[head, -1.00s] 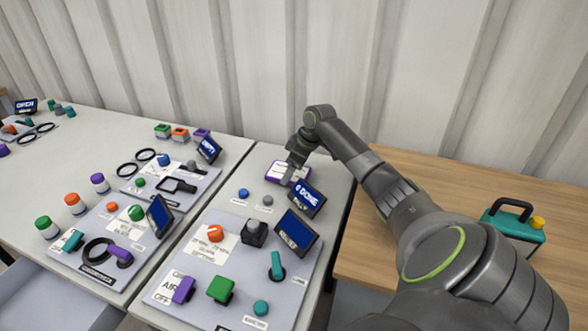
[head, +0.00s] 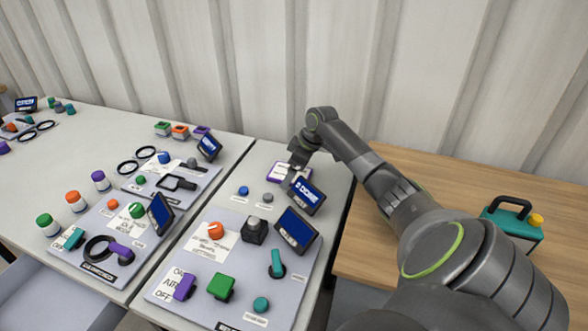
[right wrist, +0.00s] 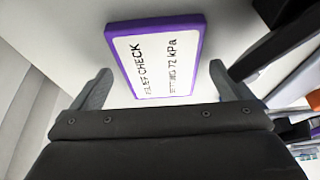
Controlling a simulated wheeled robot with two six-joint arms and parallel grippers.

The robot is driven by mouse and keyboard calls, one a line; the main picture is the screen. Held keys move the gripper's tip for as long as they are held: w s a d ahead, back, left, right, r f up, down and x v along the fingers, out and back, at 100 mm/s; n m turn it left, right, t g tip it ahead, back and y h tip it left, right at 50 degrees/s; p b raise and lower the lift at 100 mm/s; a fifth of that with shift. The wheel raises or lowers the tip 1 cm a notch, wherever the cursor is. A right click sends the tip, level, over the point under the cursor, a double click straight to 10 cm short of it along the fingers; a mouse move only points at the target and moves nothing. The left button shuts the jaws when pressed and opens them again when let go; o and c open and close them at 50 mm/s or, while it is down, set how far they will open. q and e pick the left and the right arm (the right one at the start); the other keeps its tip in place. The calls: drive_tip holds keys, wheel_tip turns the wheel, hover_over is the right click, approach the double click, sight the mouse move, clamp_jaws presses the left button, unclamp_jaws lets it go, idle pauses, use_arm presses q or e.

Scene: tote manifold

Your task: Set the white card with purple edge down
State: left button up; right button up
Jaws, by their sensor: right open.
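The white card with purple edge (head: 279,171) lies on the light grey table behind the blue-screened display, partly hidden by my right gripper and the display. In the right wrist view the card (right wrist: 152,58) shows printed text including "CHECK" and "72 kPa". My right gripper (right wrist: 160,75) is open, its two fingers spread apart on either side of the card's near end, with visible gaps to it. In the head view my right gripper (head: 299,160) is just above the card. My left gripper is not in view.
A display (head: 307,195) stands close in front of the card. Blue (head: 243,191) and grey (head: 268,198) buttons sit to its left. A control panel (head: 205,270) with knobs is nearer. A teal container (head: 512,228) stands on the wooden table (head: 400,245) at right.

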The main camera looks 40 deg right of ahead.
drive_tip(key=v, duration=1.2)
